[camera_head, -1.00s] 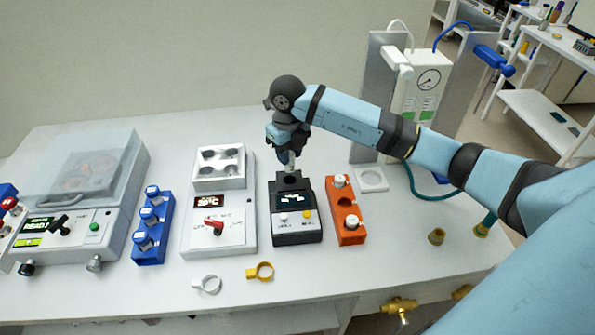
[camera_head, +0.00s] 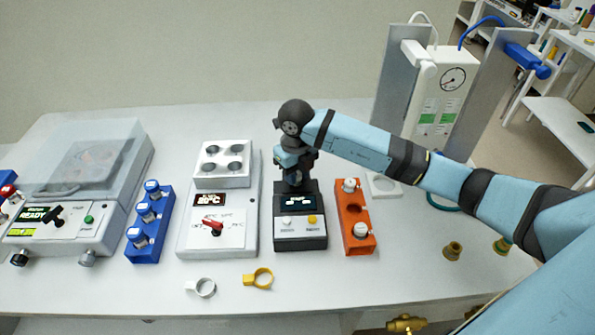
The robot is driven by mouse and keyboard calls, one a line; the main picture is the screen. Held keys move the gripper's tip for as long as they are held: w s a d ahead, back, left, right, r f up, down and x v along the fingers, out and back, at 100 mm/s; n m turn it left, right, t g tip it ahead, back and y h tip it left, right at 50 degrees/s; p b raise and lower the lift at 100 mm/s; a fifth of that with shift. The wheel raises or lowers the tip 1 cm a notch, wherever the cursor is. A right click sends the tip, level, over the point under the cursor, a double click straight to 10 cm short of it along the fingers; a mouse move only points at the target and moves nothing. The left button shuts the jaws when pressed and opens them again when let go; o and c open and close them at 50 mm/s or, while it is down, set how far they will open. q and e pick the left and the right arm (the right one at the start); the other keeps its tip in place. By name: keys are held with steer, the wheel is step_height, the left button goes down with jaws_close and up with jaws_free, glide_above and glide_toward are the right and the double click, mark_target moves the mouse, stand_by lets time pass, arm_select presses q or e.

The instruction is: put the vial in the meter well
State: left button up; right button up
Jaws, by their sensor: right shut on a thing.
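The meter (camera_head: 300,232) is a small dark box with a lit screen and a white and a yellow button, standing mid-bench. My right gripper (camera_head: 294,182) points down directly over the meter's top, where the well is. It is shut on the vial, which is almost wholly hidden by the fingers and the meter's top. I cannot tell how deep the vial sits in the well. My left gripper is not in view.
An orange rack (camera_head: 354,224) with white-capped vials stands close right of the meter. A heater block (camera_head: 221,222) stands left, then a blue rack (camera_head: 150,222) and a lidded machine (camera_head: 75,195).

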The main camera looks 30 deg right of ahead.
steer(key=shift+f, duration=0.15)
steer(key=o, duration=0.9)
steer(key=shift+f, duration=0.1)
steer(key=shift+r, duration=0.25)
step_height(320, 180, up, 12)
steer(key=shift+b, duration=0.4)
steer(key=shift+f, duration=0.1)
